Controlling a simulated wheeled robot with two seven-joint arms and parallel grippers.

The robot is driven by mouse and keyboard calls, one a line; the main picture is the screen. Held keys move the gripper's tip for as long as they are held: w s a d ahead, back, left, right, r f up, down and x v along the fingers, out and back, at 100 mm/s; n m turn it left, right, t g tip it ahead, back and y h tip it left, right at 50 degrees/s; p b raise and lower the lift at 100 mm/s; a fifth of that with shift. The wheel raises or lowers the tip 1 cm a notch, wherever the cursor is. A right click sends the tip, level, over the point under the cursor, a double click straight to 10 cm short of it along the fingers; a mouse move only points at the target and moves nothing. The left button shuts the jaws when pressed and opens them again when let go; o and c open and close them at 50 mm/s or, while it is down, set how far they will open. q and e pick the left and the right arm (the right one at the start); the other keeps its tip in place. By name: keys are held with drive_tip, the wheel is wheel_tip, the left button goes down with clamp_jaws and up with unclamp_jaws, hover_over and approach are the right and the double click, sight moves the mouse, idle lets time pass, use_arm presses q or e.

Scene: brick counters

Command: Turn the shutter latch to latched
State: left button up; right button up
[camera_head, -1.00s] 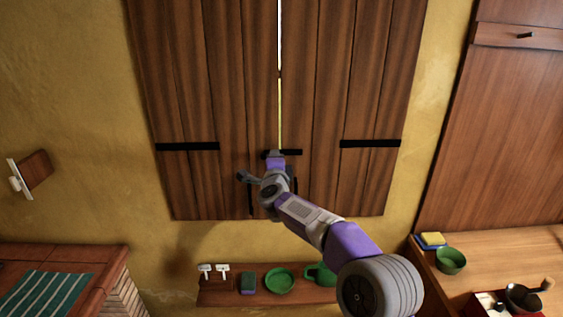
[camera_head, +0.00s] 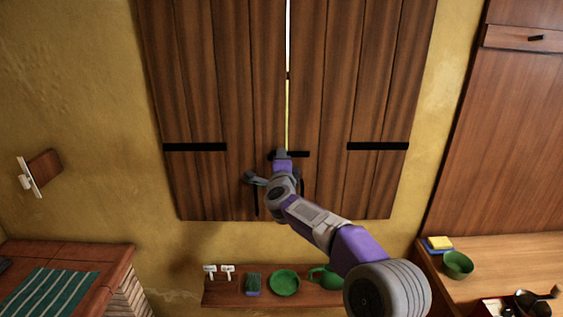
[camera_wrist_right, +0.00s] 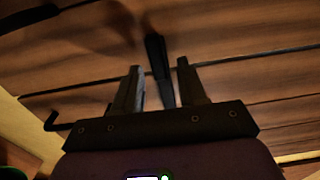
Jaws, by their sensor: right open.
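The closed-looking brown plank shutters (camera_head: 225,80) hang on the yellow wall with a narrow bright gap between them. The shutter latch (camera_head: 302,154) is a black bar at the gap, lying about level. My right gripper (camera_head: 281,154) is at the latch and hides its left part. In the right wrist view the gripper (camera_wrist_right: 160,68) is open, and a black bar that looks like the latch (camera_wrist_right: 155,48) stands between its two fingers. I cannot tell if the fingers touch it. My left gripper is out of view.
Black pull handles (camera_head: 257,201) hang low on the shutters beside my wrist. Black hinge straps (camera_head: 378,146) lie at the outer sides. A shelf (camera_head: 225,299) with green dishes is below. Counters stand at the lower left and right (camera_head: 490,248).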

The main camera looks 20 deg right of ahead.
drive_tip(key=b+v, duration=0.1)
drive_tip(key=v, duration=0.6)
drive_tip(key=shift+s, duration=0.2)
drive_tip(key=shift+a, duration=0.1)
drive_tip(key=s+a+f+n+g+y, duration=0.2)
drive_tip(key=f+n, duration=0.2)
drive_tip(key=f, duration=0.8)
drive_tip(key=s+a+f+n+g+y, duration=0.2)
drive_tip(key=f+n, duration=0.1)
drive_tip(key=f, duration=0.8)
drive_tip(key=s+a+f+n+g+y, duration=0.2)
drive_tip(key=f+n, duration=0.2)
drive_tip(key=f, duration=0.8)
drive_tip(key=s+a+f+n+g+y, duration=0.25)
drive_tip(key=s+f+n+g, duration=0.2)
drive_tip(key=s+f, duration=0.9)
drive_tip(key=s+a+f+n+g, duration=0.2)
drive_tip(key=s+f+g, duration=0.1)
drive_tip(key=s, duration=0.6)
drive_tip(key=s+a+f+n+g+y, duration=0.1)
drive_tip(key=s+a+f+g, duration=0.1)
drive_tip(key=s, duration=0.7)
wheel_tip(320, 180, down, 3)
drive_tip(key=shift+s+r+n+g, duration=0.2)
drive_tip(key=shift+s+n+g, duration=0.15)
drive_tip(key=shift+g, duration=0.2)
drive_tip(key=shift+a, duration=0.1)
